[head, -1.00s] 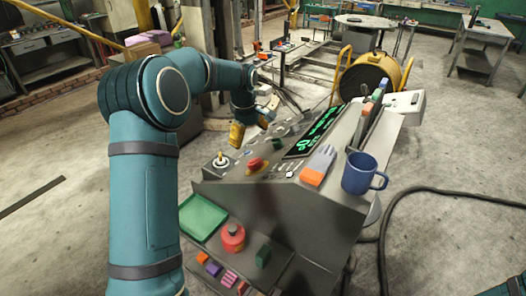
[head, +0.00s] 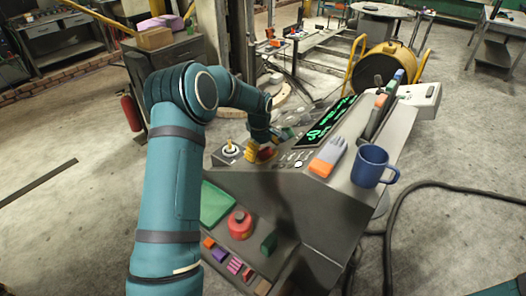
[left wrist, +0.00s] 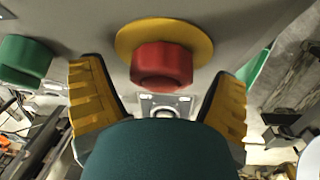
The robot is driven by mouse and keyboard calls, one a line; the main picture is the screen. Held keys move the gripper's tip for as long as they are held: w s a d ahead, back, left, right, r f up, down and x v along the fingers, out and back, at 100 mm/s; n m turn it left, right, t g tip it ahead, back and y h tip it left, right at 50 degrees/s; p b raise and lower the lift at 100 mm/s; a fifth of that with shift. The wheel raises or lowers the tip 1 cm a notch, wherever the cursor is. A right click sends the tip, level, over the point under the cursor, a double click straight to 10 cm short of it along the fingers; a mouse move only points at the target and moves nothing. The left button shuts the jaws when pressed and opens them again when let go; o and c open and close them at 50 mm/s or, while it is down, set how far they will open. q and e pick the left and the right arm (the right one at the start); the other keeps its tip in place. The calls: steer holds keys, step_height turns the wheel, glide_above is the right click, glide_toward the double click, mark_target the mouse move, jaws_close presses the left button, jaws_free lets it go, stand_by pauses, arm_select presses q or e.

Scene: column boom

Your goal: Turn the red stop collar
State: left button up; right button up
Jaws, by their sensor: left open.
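The red stop collar (left wrist: 162,65) is a round red knob on a yellow disc (left wrist: 198,42) on the grey console face. It shows in the left wrist view, upper middle. My left gripper (left wrist: 160,82) is open, with one yellow finger on each side of the collar and visible gaps to both. In the head view my left gripper (head: 262,152) is down at the sloped console (head: 318,200), and it hides most of the collar. My right gripper is out of view.
A green button (left wrist: 24,60) is left of the collar in the wrist view. A small lever (head: 230,149) stands near my gripper. A blue mug (head: 370,166) and a grey-and-orange item (head: 328,157) sit on the console's right. A green tray (head: 216,203) and red roll (head: 240,225) lie below.

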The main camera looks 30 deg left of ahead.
arm_select(q)
steer(key=shift+f, duration=0.25)
steer(key=c, duration=1.2)
steer(key=shift+f+m+t+b, duration=0.1)
steer(key=shift+m+t+b, duration=0.3)
steer(key=shift+m+b, duration=0.45)
steer(key=m+t+h+b, duration=0.1)
steer(key=m+t+b, duration=0.1)
steer(key=m+b, duration=0.2)
steer(key=shift+w+b, duration=0.1)
steer(key=shift+b, duration=0.35)
steer(key=shift+d+m+t+h+b, duration=0.1)
steer(key=shift+m+t+h+b, duration=0.4)
steer(key=shift+m+h+b, duration=0.7)
steer(key=shift+m+y, duration=0.3)
steer(key=shift+m, duration=0.05)
